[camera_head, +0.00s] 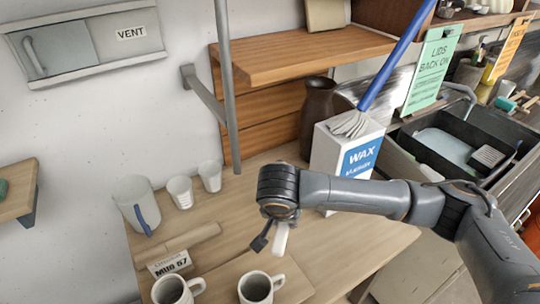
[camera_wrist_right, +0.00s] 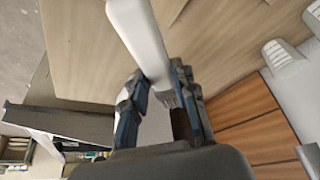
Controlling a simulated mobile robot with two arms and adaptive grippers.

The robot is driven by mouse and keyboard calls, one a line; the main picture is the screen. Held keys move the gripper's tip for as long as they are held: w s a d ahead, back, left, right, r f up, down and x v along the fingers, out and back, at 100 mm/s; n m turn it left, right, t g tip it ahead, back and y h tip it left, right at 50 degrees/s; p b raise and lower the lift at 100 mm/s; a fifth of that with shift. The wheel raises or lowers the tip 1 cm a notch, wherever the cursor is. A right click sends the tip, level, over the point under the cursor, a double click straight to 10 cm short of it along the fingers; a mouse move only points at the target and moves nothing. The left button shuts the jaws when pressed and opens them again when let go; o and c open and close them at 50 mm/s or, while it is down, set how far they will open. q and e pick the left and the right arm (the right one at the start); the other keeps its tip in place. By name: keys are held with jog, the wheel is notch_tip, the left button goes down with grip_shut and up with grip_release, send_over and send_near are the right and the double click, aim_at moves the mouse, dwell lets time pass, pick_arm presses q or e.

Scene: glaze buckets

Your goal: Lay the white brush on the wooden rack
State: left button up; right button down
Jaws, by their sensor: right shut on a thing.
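My right gripper (camera_head: 272,230) hangs above the wooden table and is shut on the white brush (camera_head: 281,239), whose pale handle points downward. In the right wrist view the gripper (camera_wrist_right: 157,88) has a finger on each side of the brush (camera_wrist_right: 140,38); the handle runs up to the top edge and short grey bristles show between the fingers. A long, low wooden piece (camera_head: 192,241) lies on the table, left of the gripper; I cannot tell if it is the wooden rack. My left gripper is not in view.
Two mugs (camera_head: 172,290) (camera_head: 256,288) stand at the table's front, near a mug label (camera_head: 170,264). A pitcher (camera_head: 136,204) and two white cups (camera_head: 180,192) (camera_head: 210,176) stand at the back left. A grey post (camera_head: 228,80) rises behind.

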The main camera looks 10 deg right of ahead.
notch_tip(320, 180, up, 7)
jog(key=p, duration=0.4)
jog(key=shift+s+p, duration=0.1)
jog(key=shift+p, duration=0.3)
jog(key=shift+d+r, duration=0.1)
jog(key=shift+d, duration=0.05)
jog(key=s+d+f+n+y+b, duration=0.1)
jog(key=s+d+f+n+b, duration=0.2)
jog(key=d+b, duration=0.5)
jog(key=shift+s+d+f+n+y+b, duration=0.15)
jog(key=shift+s+f+n+y+b, duration=0.3)
jog(key=shift+n+b, duration=0.35)
